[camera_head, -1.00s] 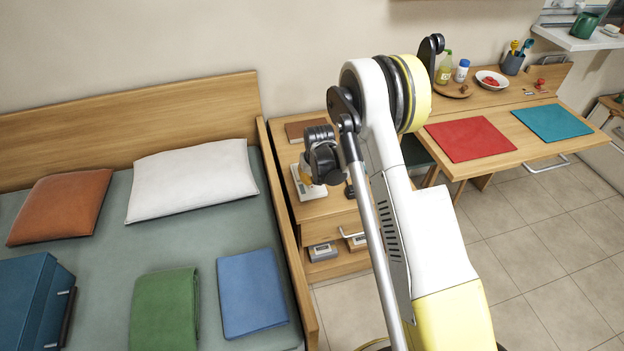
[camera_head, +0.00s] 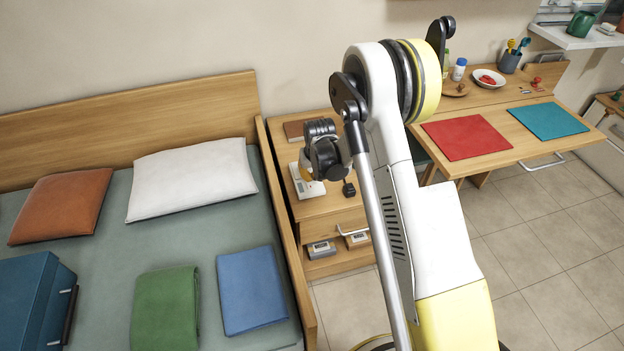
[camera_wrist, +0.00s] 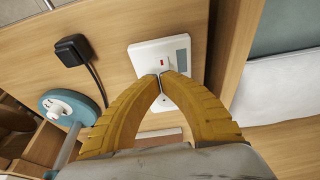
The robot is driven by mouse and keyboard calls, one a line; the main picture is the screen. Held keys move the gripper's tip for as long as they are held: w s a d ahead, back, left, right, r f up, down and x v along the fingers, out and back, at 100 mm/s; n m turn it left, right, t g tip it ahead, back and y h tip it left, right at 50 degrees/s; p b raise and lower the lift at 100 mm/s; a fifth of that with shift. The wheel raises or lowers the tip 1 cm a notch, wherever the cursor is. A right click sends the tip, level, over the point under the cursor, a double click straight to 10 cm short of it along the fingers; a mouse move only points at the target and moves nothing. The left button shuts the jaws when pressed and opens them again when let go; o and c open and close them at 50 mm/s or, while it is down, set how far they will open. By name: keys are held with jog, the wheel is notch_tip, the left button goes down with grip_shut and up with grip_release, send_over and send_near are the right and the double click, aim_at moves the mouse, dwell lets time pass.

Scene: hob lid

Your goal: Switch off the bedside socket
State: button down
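The bedside socket is a white plate with a small red mark and a grey panel; it lies on the wooden bedside top, in the wrist view (camera_wrist: 150,55) and partly behind my gripper in the head view (camera_head: 312,189). My gripper (camera_wrist: 161,78) has yellow ribbed fingers that meet at their tips over the plate, with nothing seen between them. I cannot tell whether the tips touch the plate. The fingers hide part of it. The switch position is too small to tell. A black plug (camera_wrist: 71,52) with a cable lies apart from the socket; it also shows in the head view (camera_head: 348,188).
The bed (camera_head: 190,270) with its wooden side board stands left of the bedside unit. A teal round thing with a white centre (camera_wrist: 68,107) is left of the fingers in the wrist view. A brown book (camera_head: 295,130) lies behind the socket. An open shelf (camera_head: 338,245) below holds grey boxes.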

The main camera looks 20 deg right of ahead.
jog(key=p+v, duration=0.4)
jog(key=v, duration=0.7)
jog(key=shift+s, duration=0.3)
jog(key=shift+r, duration=0.1)
jog(key=shift+t, duration=0.3)
jog(key=b+x, duration=0.3)
jog(key=x, duration=0.4)
jog(key=b+x, duration=0.3)
jog(key=x, duration=0.4)
jog(key=shift+w+r, duration=0.1)
jog(key=shift+w, duration=0.1)
